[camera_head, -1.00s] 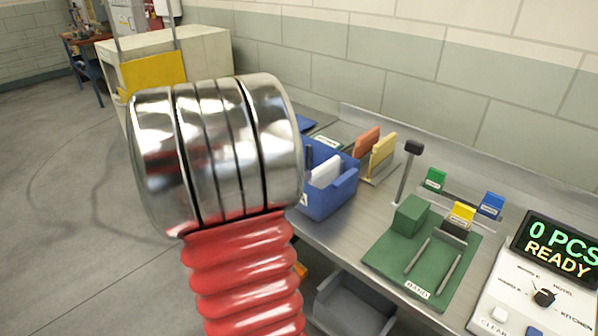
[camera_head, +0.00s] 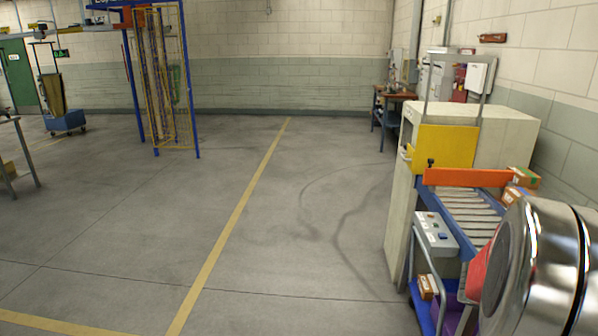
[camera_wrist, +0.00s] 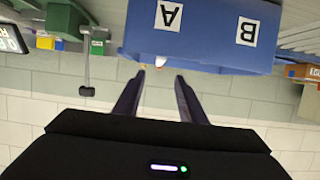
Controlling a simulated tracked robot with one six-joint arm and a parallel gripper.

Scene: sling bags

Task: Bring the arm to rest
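My arm shows at the lower right edge of the head view as a shiny metal joint (camera_head: 530,265) with a bit of red sleeve behind it. My gripper is outside the head view. In the wrist view, which is upside down, my gripper (camera_wrist: 159,76) has its two dark fingers apart with nothing held between them. A blue bin (camera_wrist: 210,35) with labels A and B lies beyond the fingertips, apart from them as far as I can tell.
A roller conveyor (camera_head: 465,215) with an orange bar and cartons stands close by my arm. A cream machine (camera_head: 490,140) is behind it. Open grey floor with a yellow line (camera_head: 235,215) fills the middle. A blue-framed yellow rack (camera_head: 165,85) stands at the back.

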